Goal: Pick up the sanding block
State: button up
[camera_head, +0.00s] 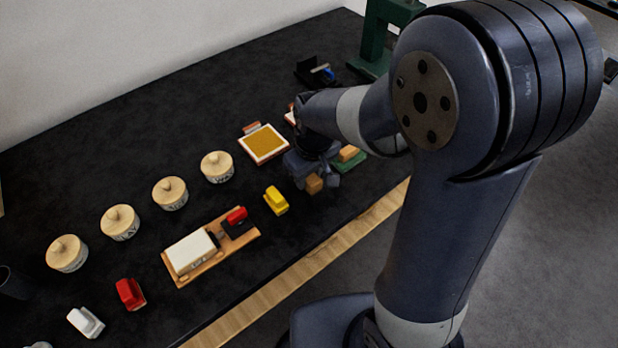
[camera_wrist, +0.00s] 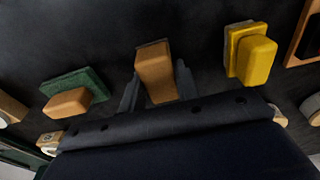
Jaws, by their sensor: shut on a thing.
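The sanding block (camera_wrist: 155,72) is a wood-brown block with a thin grey layer at its far side. It sits between the two grey fingers of my gripper (camera_wrist: 158,86), at the upper middle of the wrist view. The fingers are shut on its sides. In the head view the block (camera_head: 314,183) shows just below my gripper (camera_head: 318,172), near the table's front edge. My wrist partly hides the grip there. I cannot tell whether the block touches the black table top or is slightly above it.
A tan block on a green pad (camera_wrist: 68,103) lies on one side and a yellow block (camera_wrist: 252,56) on the other. A wooden tray (camera_head: 207,267), several lidded pots (camera_head: 170,194) and an orange-topped square (camera_head: 263,143) share the black table (camera_head: 110,165). A green stand (camera_head: 375,45) is behind.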

notch_tip(320, 180, up, 10)
jog(key=shift+r, duration=0.1)
jog(key=o, duration=0.5)
jog(key=shift+c, duration=0.2)
jog(key=c, duration=0.4)
jog(key=shift+a, duration=0.1)
